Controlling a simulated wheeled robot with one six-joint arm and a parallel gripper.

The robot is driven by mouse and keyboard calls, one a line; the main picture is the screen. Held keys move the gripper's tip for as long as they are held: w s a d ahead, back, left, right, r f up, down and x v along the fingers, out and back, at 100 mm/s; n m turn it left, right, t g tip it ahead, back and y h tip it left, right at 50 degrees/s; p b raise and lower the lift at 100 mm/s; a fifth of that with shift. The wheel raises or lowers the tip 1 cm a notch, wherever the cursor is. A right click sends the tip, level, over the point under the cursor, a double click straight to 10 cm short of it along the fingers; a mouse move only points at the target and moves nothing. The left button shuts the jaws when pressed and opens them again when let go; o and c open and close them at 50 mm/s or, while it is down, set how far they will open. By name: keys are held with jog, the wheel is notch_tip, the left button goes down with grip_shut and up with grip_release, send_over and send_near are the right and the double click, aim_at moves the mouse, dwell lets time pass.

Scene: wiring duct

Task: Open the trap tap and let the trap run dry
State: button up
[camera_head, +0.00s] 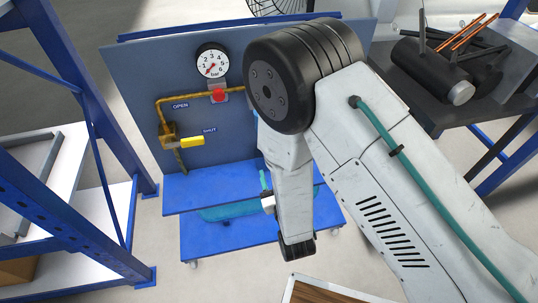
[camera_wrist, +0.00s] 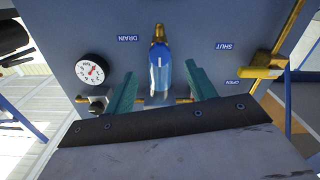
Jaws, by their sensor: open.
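The trap (camera_wrist: 161,76) is a blue bowl with a pale vertical strip, mounted on the panel and seen upside down in the wrist view. A small brass tap (camera_wrist: 158,34) sits at its end, beside the DRAIN label (camera_wrist: 129,38). My gripper (camera_wrist: 165,82) is open and empty. Its teal fingers appear on either side of the trap in the wrist view; I cannot tell how far off they are. In the head view, my arm hides the trap, its tap and most of the gripper.
On the panel (camera_head: 135,85) are a round gauge (camera_head: 212,63), a red fitting (camera_head: 218,94), brass pipe and a yellow lever (camera_head: 185,141) lying level towards the SHUT label (camera_head: 210,130). A blue trolley (camera_head: 190,188) stands below. Blue racking (camera_head: 85,130) is left; a dark bench (camera_head: 480,95) is right.

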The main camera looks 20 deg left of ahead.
jog(key=x, duration=0.7)
jog(key=shift+w, duration=0.25)
jog(key=shift+a, duration=0.1)
jog(key=c, duration=1)
